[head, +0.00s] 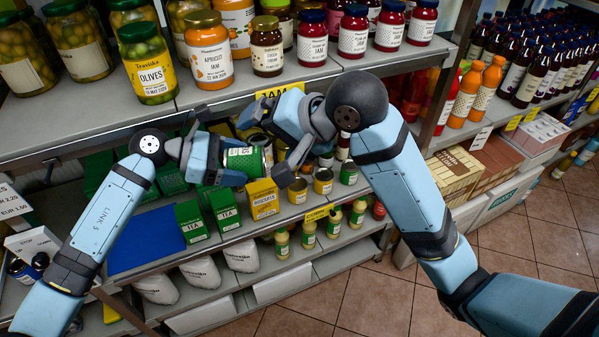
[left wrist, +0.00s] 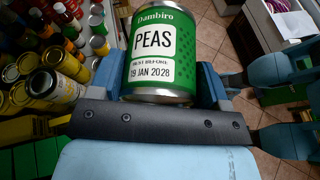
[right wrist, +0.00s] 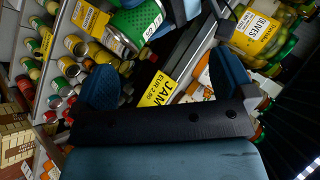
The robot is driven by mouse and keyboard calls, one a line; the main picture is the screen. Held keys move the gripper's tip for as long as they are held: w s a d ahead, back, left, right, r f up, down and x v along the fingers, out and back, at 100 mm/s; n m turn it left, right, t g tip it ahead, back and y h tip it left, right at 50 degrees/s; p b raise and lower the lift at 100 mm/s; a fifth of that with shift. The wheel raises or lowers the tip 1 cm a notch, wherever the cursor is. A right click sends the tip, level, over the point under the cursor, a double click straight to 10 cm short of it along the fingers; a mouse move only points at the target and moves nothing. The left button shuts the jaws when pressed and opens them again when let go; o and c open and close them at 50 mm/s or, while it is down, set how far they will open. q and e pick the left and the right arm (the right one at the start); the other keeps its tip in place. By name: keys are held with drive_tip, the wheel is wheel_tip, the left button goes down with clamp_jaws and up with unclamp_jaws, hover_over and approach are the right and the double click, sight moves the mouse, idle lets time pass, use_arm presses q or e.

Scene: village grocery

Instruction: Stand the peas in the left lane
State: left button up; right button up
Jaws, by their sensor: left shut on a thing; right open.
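The peas tin (head: 244,162) is a green can with silver rims. In the left wrist view its white label (left wrist: 153,42) reads PEAS, best before 19 JAN 2028. My left gripper (head: 232,168) is shut around it and holds it in front of the middle shelf. In the left wrist view the tin sits between the two blue fingers. My right gripper (head: 284,160) is open and empty, close to the right of the tin. In the right wrist view the tin (right wrist: 133,26) is beyond the open fingers. I cannot tell which lane is the left lane; arms hide part of the shelf.
Yellow tins (head: 298,191) and a green tin (head: 349,173) stand on the middle shelf, right of a biscuits box (head: 262,198) and green tea boxes (head: 192,222). A bare blue mat (head: 148,240) lies farther left. Jars (head: 208,50) line the shelf above.

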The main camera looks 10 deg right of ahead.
drive_tip(key=f+n, duration=0.2)
drive_tip(key=n, duration=0.2)
drive_tip(key=n+t+y, duration=0.2)
drive_tip(key=n+t, duration=0.2)
drive_tip(key=n, duration=1.9)
approach(264, 165)
drive_tip(key=w, duration=0.1)
drive_tip(key=x, duration=1.2)
drive_tip(key=shift+s+a+f, duration=0.1)
drive_tip(key=shift+s+a, duration=0.2)
drive_tip(key=c, duration=1.1)
drive_tip(key=o, duration=1.1)
drive_tip(key=shift+d, duration=0.1)
